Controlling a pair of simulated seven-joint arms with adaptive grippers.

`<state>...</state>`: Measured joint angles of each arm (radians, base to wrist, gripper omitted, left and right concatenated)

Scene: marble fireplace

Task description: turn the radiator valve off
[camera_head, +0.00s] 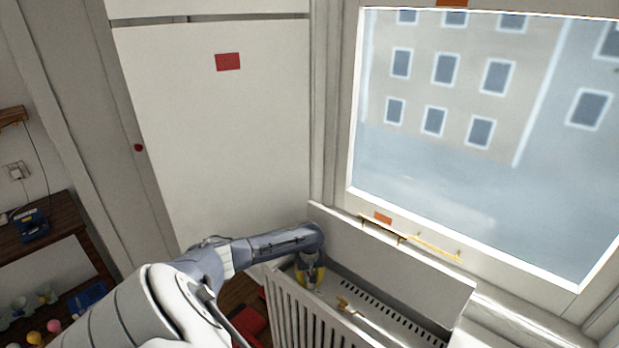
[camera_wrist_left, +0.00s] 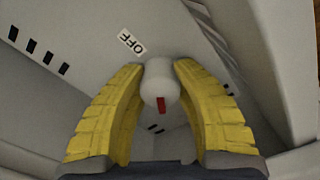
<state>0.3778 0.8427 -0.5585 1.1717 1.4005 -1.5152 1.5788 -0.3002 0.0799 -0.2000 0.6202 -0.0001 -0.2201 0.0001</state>
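The radiator valve is a white rounded knob (camera_wrist_left: 160,84) with a red mark (camera_wrist_left: 161,105) pointing down in the left wrist view. A label reading OFF (camera_wrist_left: 131,42) is on the pale surface up and left of it. My left gripper (camera_wrist_left: 160,72) has its yellow fingers on either side of the knob, their tips appearing to touch it. In the head view my left gripper (camera_head: 310,281) reaches down inside the far left end of the radiator (camera_head: 297,315), and the knob is hidden there. My right gripper is not in view.
A panel (camera_head: 405,271) rises behind the radiator, below the window (camera_head: 480,130). A brass-coloured fitting (camera_head: 345,306) lies just right of my gripper. A yellow rod (camera_head: 430,247) is on the sill. A dark wooden shelf (camera_head: 45,225) stands far left.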

